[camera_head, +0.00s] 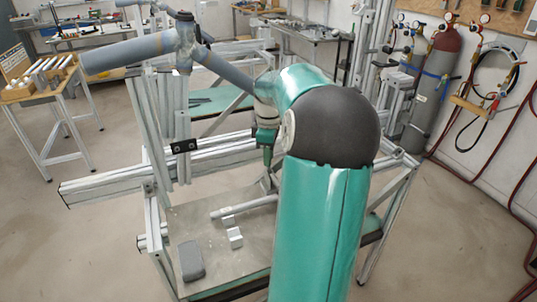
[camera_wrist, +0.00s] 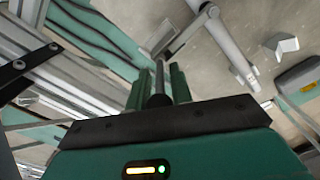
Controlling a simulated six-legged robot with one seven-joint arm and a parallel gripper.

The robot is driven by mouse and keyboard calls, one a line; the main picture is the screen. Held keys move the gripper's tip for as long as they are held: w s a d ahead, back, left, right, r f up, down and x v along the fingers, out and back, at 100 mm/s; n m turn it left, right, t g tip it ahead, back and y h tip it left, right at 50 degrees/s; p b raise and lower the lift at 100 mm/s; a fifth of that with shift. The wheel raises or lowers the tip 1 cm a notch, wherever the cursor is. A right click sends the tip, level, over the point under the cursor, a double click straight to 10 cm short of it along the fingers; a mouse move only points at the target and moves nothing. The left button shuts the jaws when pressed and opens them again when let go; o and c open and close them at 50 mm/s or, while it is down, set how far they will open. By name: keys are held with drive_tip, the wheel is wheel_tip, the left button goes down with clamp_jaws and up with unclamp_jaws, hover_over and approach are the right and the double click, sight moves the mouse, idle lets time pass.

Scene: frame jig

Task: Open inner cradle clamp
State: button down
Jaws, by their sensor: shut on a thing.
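My gripper (camera_head: 267,158) reaches down over the jig's grey table plate in the head view. In the wrist view its two green fingers (camera_wrist: 158,88) are shut on a thin clamp handle (camera_wrist: 159,76) with a dark grip, which stands between them. I take this as the handle of the inner cradle clamp. Grey metal clamp parts (camera_wrist: 185,34) lie just beyond the fingertips. In the head view the clamp is mostly hidden behind my arm and gripper, so I cannot tell whether it is open.
On the plate (camera_head: 215,262) lie a grey tube (camera_head: 243,207), small metal blocks (camera_head: 234,238) and a dark grey block (camera_head: 192,261). Aluminium beams (camera_head: 110,184) and a large bluish-grey tube frame (camera_head: 130,52) stand close at left. Gas cylinders (camera_head: 436,80) stand at right.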

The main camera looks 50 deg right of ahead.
drive_tip(key=shift+w, duration=0.1)
drive_tip(key=shift+w+d+g+y, duration=0.25)
drive_tip(key=shift+w+g+y, duration=0.15)
drive_tip(key=shift+g, duration=0.25)
drive_tip(key=shift+w+d+g+y, duration=0.25)
drive_tip(key=shift+w+g+y, duration=0.15)
drive_tip(key=shift+g, duration=0.25)
drive_tip(key=c, duration=1.5)
unclamp_jaws()
drive_tip(key=v, duration=1.3)
drive_tip(key=shift+r, duration=0.4)
